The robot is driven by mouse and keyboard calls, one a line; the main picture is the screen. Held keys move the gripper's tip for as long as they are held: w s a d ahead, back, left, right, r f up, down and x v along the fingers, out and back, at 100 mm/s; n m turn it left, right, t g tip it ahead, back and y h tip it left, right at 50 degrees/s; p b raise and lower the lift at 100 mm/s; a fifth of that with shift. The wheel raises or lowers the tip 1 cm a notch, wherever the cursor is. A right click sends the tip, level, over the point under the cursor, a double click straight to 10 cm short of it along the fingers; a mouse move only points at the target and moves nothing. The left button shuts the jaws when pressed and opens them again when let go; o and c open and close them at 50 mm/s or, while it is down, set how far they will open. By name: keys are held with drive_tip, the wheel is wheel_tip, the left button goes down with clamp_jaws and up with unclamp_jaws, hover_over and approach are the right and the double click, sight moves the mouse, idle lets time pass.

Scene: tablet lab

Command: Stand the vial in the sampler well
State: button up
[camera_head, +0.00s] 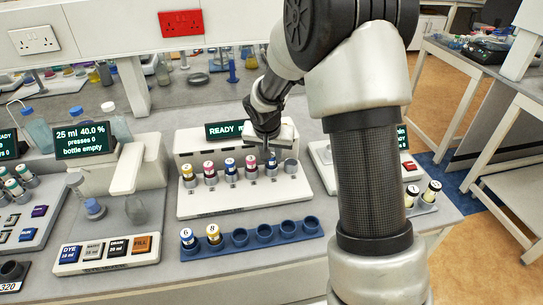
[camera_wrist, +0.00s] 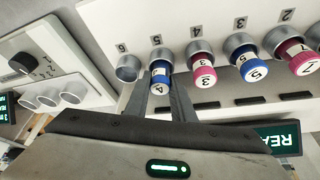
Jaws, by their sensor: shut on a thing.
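The white sampler (camera_head: 240,207) stands on the bench with a row of grey wells and a READY display (camera_head: 226,130). My gripper (camera_head: 271,152) is over its right part, shut on a blue-capped vial (camera_head: 272,163) marked 4. In the wrist view the fingers (camera_wrist: 165,98) flank this vial (camera_wrist: 160,80), which is upright at the well numbered 5 (camera_wrist: 160,56). I cannot tell whether it is fully seated. Well 6 (camera_wrist: 128,68) beside it is empty. The wells on the other side hold pink-, blue- and yellow-capped vials, such as the pink one marked 3 (camera_wrist: 203,76).
A blue rack (camera_head: 265,240) in front holds vials 6 (camera_head: 187,238) and 8 (camera_head: 214,234) at its left; its other holes are empty. A dispenser (camera_head: 115,175) stands left. Another device (camera_head: 325,160) stands close on the right, partly behind my arm.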

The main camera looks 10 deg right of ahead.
drive_tip(key=shift+s+f+b, duration=0.3)
drive_tip(key=shift+f+b, duration=0.25)
drive_tip(key=shift+f, duration=0.2)
drive_tip(key=o, duration=1.1)
drive_tip(key=shift+s+d, duration=0.1)
drive_tip(key=shift+d, duration=0.15)
drive_tip(key=shift+r, duration=0.25)
drive_tip(key=a+v, duration=0.1)
drive_tip(key=v, duration=1.7)
drive_tip(key=shift+w, duration=0.3)
